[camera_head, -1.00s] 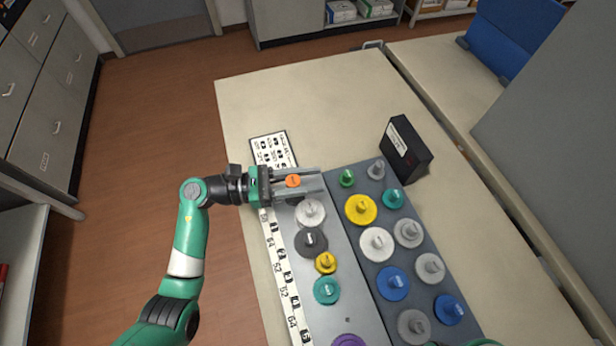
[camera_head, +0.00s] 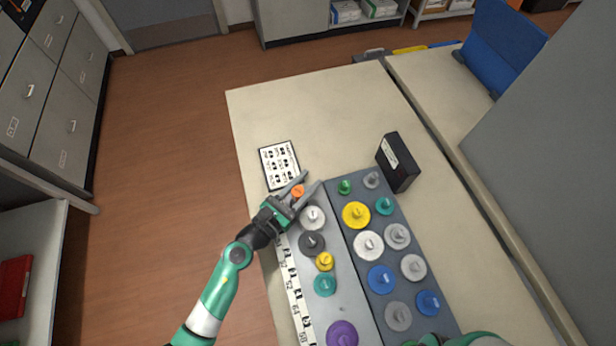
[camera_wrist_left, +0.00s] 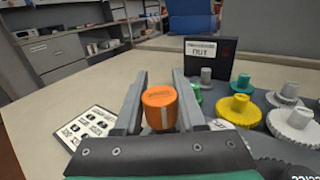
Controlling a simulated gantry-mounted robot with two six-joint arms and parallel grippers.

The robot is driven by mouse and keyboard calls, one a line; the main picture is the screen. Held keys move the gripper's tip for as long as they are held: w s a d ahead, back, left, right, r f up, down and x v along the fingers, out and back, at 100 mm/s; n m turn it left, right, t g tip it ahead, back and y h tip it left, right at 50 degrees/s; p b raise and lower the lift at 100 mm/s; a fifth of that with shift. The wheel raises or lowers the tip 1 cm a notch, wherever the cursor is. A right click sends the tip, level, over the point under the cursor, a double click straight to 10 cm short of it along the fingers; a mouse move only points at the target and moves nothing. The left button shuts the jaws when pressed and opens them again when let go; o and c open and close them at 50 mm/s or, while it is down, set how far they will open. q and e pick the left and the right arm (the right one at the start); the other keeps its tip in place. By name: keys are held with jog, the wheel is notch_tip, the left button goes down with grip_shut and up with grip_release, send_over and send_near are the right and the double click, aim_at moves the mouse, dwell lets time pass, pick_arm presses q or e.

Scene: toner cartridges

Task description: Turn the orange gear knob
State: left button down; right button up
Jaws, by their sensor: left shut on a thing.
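The orange gear knob (camera_head: 297,191) sits at the far end of the grey left-hand panel, in line with the other gears. My left gripper (camera_head: 311,180) has its two fingers on either side of this knob and is shut on it, with the fingers pointing up and to the right. In the left wrist view the orange knob (camera_wrist_left: 159,98) stands upright between the grey fingers, its top ridge visible. The gear below the knob is hidden by the gripper. My right gripper is not in view.
A white gear (camera_head: 313,217) sits close beside the left gripper. A darker panel (camera_head: 345,207) with several coloured gears lies to the right. A black box (camera_head: 397,162) stands behind it, and a printed card (camera_head: 279,165) lies at the left. The far tabletop is clear.

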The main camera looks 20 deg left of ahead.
pick_arm(q)
jog(key=n+y+p, duration=0.1)
jog(key=y, duration=0.1)
jog(key=shift+r+n+t+y, duration=0.15)
jog(key=shift+n+t+y, duration=0.15)
jog(key=shift+n, duration=0.1)
jog(key=n+y, duration=0.1)
jog(key=y+p, duration=0.1)
jog(key=y, duration=0.1)
jog(key=shift+a+n, duration=0.35)
jog(key=shift+n, duration=0.05)
jog(key=shift+a+f+n+y+p, duration=0.1)
jog(key=shift+a+n+y+p, duration=0.15)
jog(key=shift+n+y, duration=0.65)
jog(key=shift+a+f+n+y+p, duration=0.15)
jog(key=shift+n+y, duration=0.35)
jog(key=shift+y, duration=0.7)
jog(key=shift+a+y, duration=0.15)
jog(key=shift+y, duration=0.15)
jog(key=c, duration=0.5)
grip_release()
jog(key=shift+r, duration=0.1)
